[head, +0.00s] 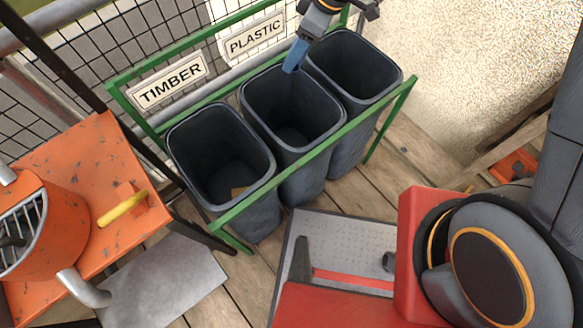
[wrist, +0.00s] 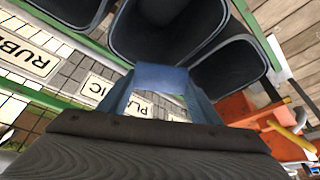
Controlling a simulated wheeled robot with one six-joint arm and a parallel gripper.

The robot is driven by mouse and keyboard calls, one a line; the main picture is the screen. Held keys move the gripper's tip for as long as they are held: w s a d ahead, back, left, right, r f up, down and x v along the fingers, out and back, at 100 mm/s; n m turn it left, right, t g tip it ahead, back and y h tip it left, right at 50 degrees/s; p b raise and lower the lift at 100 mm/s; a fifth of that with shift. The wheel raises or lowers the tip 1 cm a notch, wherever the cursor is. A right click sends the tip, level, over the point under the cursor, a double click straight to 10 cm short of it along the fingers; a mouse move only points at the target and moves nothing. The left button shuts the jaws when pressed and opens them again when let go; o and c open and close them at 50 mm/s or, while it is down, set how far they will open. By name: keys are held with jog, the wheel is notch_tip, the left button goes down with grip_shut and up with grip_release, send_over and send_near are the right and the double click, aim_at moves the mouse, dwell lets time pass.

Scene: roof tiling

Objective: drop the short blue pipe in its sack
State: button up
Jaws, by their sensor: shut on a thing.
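My gripper (head: 293,66) is shut on the short blue pipe (wrist: 160,77), which sits crosswise between the fingertips in the wrist view. In the head view the gripper points down over the back part of the middle dark sack (head: 312,150), below the PLASTIC sign (head: 255,38). The pipe is hard to tell from the blue fingers there. In the wrist view the open mouth of this sack (wrist: 125,45) lies just beyond the pipe. The sack's inside looks dark, and I see nothing clear in it.
The left sack (head: 190,195) stands under the TIMBER sign (head: 168,82) with a wooden piece (head: 238,190) inside. A third sack (head: 385,85) stands at the right. A green frame (head: 225,208) surrounds them. An orange machine (head: 25,235) stands at the left. A RUBBLE sign (wrist: 28,54) shows in the wrist view.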

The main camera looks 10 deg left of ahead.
jog(key=o, duration=1.1)
jog(key=b+v, duration=0.1)
jog(key=v, duration=0.6)
jog(key=shift+d+r, duration=0.15)
jog(key=shift+r, duration=0.25)
jog(key=s+d+m+h, duration=0.1)
jog(key=s+d+m, duration=0.2)
jog(key=d+m, duration=0.2)
jog(key=s+d+m+h, duration=0.2)
jog(key=d+m, duration=0.3)
jog(key=d, duration=0.7)
jog(key=s+d+m+h, duration=0.1)
jog(key=s+d+m, duration=0.2)
jog(key=d+m, duration=0.3)
jog(key=shift+s+d+f+h, duration=0.15)
jog(key=shift+s+d+f, duration=0.05)
jog(key=shift+d, duration=0.4)
jog(key=shift+s+d+f+h, duration=0.15)
jog(key=shift+s+d, duration=0.05)
jog(key=shift+d, duration=0.45)
